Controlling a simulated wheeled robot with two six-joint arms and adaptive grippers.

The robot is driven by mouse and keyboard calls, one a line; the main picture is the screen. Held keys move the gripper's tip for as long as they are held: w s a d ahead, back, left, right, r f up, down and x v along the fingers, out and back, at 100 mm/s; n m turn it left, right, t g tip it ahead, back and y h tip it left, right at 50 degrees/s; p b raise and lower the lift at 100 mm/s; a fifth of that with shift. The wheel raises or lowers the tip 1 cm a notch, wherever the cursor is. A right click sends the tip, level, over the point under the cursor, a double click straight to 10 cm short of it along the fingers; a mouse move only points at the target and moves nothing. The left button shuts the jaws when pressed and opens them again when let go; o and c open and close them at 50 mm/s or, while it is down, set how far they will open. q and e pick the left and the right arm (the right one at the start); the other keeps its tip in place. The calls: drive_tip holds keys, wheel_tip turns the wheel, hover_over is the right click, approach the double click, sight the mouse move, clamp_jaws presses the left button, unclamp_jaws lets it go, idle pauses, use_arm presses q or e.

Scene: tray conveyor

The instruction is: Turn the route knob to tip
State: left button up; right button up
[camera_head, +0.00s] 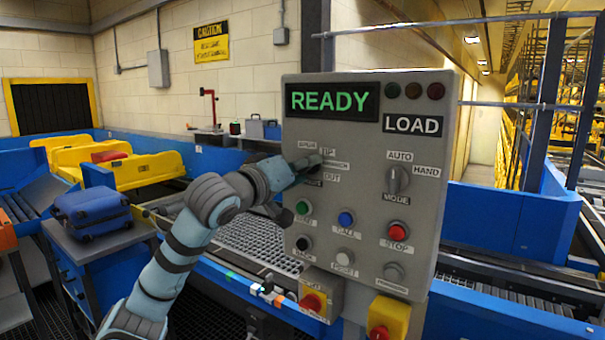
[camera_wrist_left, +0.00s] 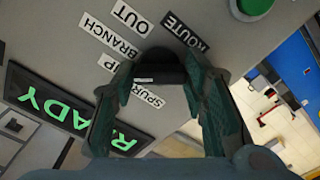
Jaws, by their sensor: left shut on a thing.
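The route knob (camera_wrist_left: 161,66) is dark and round, with a short pale mark on the side facing the SPUR and TIP labels. The exact label it points at is unclear. Its labels SPUR, TIP, BRANCH and OUT lie around it on the grey control panel (camera_head: 350,120). My left gripper (camera_head: 301,168) reaches the panel from the left and is shut on the knob, one finger on each side in the left wrist view. The gripper hides most of the knob in the head view. My right gripper is not in view.
The mode knob (camera_head: 397,180) is right of the gripper. A green button (camera_head: 302,207), blue button (camera_head: 345,219) and red STOP button (camera_head: 397,231) sit below. The display (camera_head: 332,101) reads READY and the LOAD plate (camera_head: 412,124) is beside it. A blue suitcase (camera_head: 90,212) lies left.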

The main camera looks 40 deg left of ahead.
use_arm(q)
drive_tip(key=shift+n+b, duration=0.3)
drive_tip(key=shift+n, duration=0.7)
drive_tip(key=shift+r, duration=0.1)
drive_tip(key=o, duration=1.2)
drive_tip(key=shift+c, duration=0.2)
